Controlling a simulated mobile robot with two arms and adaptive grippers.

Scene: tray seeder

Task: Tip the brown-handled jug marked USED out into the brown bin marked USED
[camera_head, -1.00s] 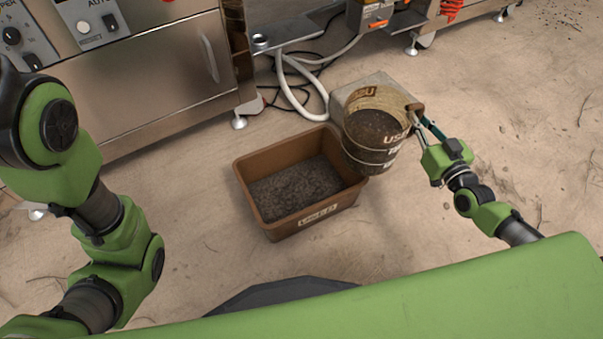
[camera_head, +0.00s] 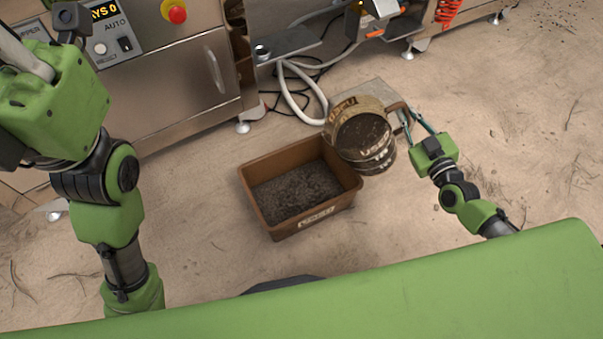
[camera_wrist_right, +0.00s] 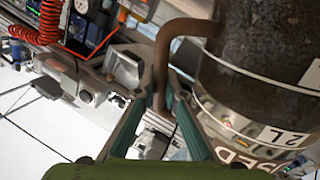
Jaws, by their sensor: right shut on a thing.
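The USED jug (camera_head: 374,158) has a brown handle (camera_head: 394,106) and dark soil inside. My right gripper (camera_head: 406,121) is shut on that handle and holds the jug at the bin's back right corner, its mouth leaning a little left toward the bin. In the right wrist view the handle (camera_wrist_right: 163,60) stands between the fingers, with the jug (camera_wrist_right: 262,65) at the right. The brown USED bin (camera_head: 262,211) stands on the floor, with dark soil in it. No soil is seen falling. My left arm is at the left; its gripper (camera_head: 45,45) is partly cut off and unclear.
A steel machine (camera_head: 185,85) with a control panel stands behind and left of the bin. A pale block (camera_head: 378,92) is behind the jug, near a white hose (camera_head: 292,98) and dark cables.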

